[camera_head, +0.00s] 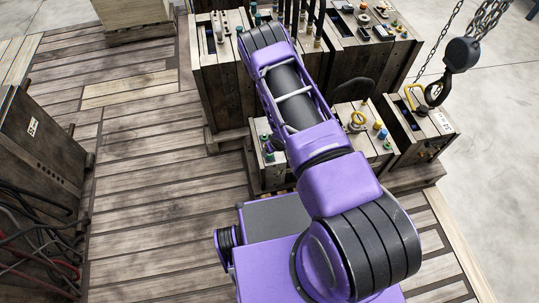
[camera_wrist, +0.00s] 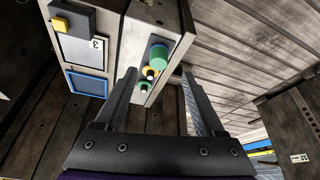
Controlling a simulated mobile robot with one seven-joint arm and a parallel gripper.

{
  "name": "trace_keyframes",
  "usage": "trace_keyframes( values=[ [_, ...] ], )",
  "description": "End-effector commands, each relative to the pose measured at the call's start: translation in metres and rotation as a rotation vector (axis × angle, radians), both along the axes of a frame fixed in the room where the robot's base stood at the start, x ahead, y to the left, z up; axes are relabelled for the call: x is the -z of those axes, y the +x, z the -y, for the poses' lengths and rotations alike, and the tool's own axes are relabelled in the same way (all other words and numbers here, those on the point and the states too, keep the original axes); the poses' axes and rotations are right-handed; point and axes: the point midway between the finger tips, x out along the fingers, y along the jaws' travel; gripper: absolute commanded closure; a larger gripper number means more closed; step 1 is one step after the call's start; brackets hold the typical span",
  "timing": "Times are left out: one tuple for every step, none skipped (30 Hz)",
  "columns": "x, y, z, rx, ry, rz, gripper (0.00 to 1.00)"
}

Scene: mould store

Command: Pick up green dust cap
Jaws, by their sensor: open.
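In the wrist view a green dust cap (camera_wrist: 160,54) sits on the narrow face of a wooden block (camera_wrist: 152,16). Just below it are a yellow ring with a dark centre (camera_wrist: 150,72) and a smaller green piece (camera_wrist: 144,87). My gripper (camera_wrist: 157,80) is open and empty. Its two dark fingers reach up on either side of this row, with the green cap a little beyond the fingertips, nearly between them. Contact cannot be told. In the head view green pieces (camera_head: 265,138) show at the left end of a block; my gripper is hidden there.
In the head view wooden mould blocks (camera_head: 219,90) crowd around my arm. A hook on chains (camera_head: 461,54) hangs at the right. A cabinet with cables (camera_head: 38,150) stands at the left. The plank floor (camera_head: 150,190) between is clear. The wrist view shows a label panel (camera_wrist: 84,50).

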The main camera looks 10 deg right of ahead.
Motion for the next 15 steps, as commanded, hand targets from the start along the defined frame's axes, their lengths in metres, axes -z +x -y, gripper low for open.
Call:
trace_keyframes(
  values=[
    [0.003, 0.001, 0.000, -0.001, 0.000, 0.000, 0.29],
    [0.006, 0.002, 0.000, -0.001, -0.001, -0.001, 0.29],
    [0.011, 0.003, 0.000, -0.001, -0.001, -0.001, 0.29],
    [0.015, 0.005, -0.001, -0.003, -0.001, -0.001, 0.29],
    [0.019, 0.007, -0.001, -0.003, -0.001, -0.001, 0.29],
    [0.026, 0.010, -0.001, -0.002, -0.001, -0.001, 0.29],
    [0.030, 0.012, -0.002, -0.002, -0.001, 0.000, 0.29],
    [0.034, 0.014, -0.002, -0.002, 0.000, 0.000, 0.29],
    [0.039, 0.016, -0.002, -0.002, 0.000, -0.001, 0.29],
    [0.042, 0.018, -0.003, -0.001, 0.001, 0.000, 0.29],
    [0.044, 0.019, -0.003, 0.000, 0.000, 0.000, 0.29],
    [0.046, 0.020, -0.003, 0.000, 0.000, -0.001, 0.29],
    [0.048, 0.020, -0.003, 0.000, 0.000, -0.001, 0.29],
    [0.048, 0.021, -0.003, -0.001, -0.001, -0.001, 0.29],
    [0.048, 0.021, -0.003, -0.001, -0.001, -0.001, 0.29]
  ],
)
